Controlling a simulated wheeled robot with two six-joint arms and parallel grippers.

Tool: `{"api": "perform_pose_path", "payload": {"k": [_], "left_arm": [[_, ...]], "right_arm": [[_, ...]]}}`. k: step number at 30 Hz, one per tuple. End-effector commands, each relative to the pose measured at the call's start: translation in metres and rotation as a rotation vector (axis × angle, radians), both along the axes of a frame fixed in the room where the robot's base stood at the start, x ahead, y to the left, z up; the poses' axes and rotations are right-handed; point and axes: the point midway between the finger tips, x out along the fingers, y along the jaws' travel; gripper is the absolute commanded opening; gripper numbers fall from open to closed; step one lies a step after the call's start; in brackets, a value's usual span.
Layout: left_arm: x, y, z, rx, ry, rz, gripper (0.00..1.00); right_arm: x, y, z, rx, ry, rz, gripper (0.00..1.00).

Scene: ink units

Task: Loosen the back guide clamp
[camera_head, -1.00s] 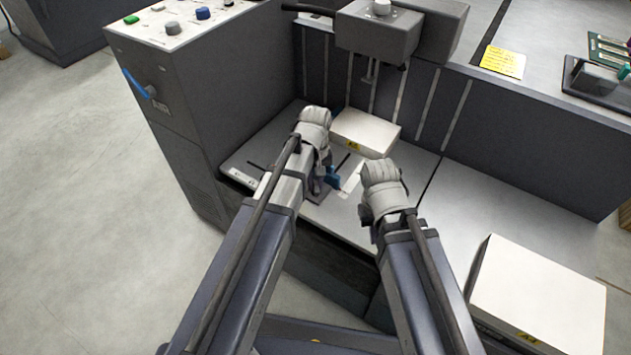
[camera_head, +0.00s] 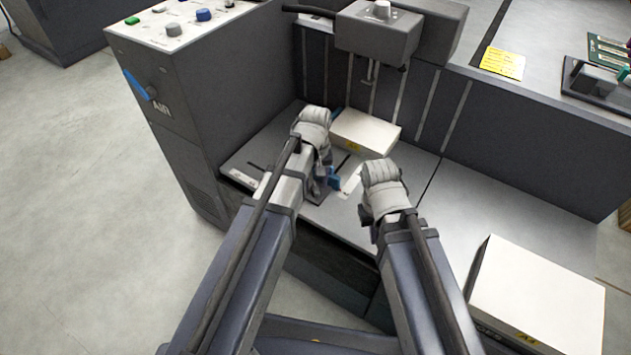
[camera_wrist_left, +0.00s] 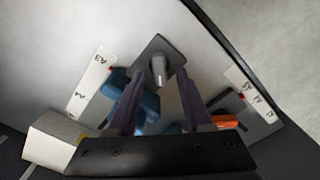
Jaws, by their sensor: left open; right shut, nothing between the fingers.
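In the left wrist view, a grey lever-like knob (camera_wrist_left: 158,70) stands on a dark plate (camera_wrist_left: 150,48) on the pale deck. Blue parts (camera_wrist_left: 147,105) lie beside and behind the left finger; an orange part (camera_wrist_left: 226,118) lies at right. I cannot tell for certain which part is the back guide clamp. My left gripper (camera_wrist_left: 160,80) is open, its fingers spread either side of the knob in the picture; contact is not visible. In the head view a blue part (camera_head: 333,179) shows beside my left wrist, which hides the fingertips. My right gripper (camera_head: 367,215) is shut and empty over the deck.
A white paper stack (camera_head: 366,132) lies on the deck behind my wrists. A larger white stack (camera_head: 540,297) stands at lower right. The control cabinet (camera_head: 165,90) rises at left, and a grey head unit (camera_head: 378,35) overhangs the back.

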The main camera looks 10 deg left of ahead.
Motion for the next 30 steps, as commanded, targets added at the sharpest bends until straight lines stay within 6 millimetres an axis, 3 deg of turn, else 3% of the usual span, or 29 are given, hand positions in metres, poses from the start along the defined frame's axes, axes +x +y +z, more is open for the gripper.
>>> {"api": "perform_pose_path", "payload": {"k": [16,30], "left_arm": [[0.000,0.000,0.068,0.000,0.000,0.000,0.50],[0.000,0.000,0.074,0.000,0.000,0.000,0.50]], "right_arm": [[-0.001,0.002,0.068,0.009,0.004,-0.004,0.00],[-0.001,0.002,0.073,0.010,0.004,-0.004,0.00]]}}
